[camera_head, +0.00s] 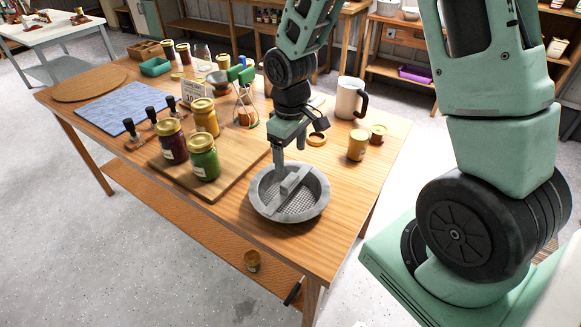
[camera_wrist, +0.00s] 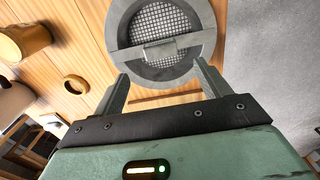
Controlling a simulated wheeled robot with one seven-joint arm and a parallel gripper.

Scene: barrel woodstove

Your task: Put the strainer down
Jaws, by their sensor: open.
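The strainer (camera_head: 310,208) is a round grey dish with a mesh floor and a flat bar across it. It sits on the wooden table (camera_head: 245,246) near the front right edge. My gripper (camera_head: 292,153) is at its far rim, pointing down. In the wrist view the strainer (camera_wrist: 168,68) lies just beyond the fingertips. There my gripper (camera_wrist: 160,80) has its two fingers spread wide, with the strainer's bar and near rim between or just past them. Whether a finger touches the strainer I cannot tell.
A wooden board (camera_head: 228,166) with several jars stands to the left. A small amber jar (camera_head: 358,144), a ring-shaped lid (camera_head: 317,139) and a white mug (camera_head: 349,98) stand to the right and behind. The table's front edge is close to the strainer.

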